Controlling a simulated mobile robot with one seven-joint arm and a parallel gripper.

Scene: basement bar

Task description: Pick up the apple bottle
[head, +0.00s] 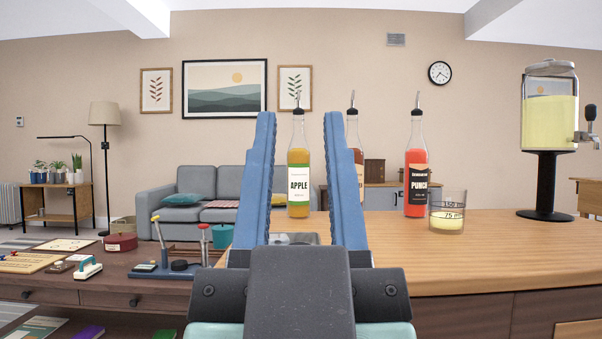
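The apple bottle (299,184) stands upright on the wooden bar counter near its left end. It has clear glass, a green and white label reading APPLE, and a dark pourer at the top. My gripper (298,120) is open, with its two blue fingers raised in the foreground. In the head view the bottle shows in the gap between the fingers, beyond them, and nothing is between the fingers.
A second bottle (353,134) stands just right of the apple bottle, partly hidden by my right finger. A red punch bottle (416,172), a measuring glass (447,211) and a drink dispenser (549,120) stand further right. The counter's front (490,260) is clear. A lower desk (120,262) with small items is left.

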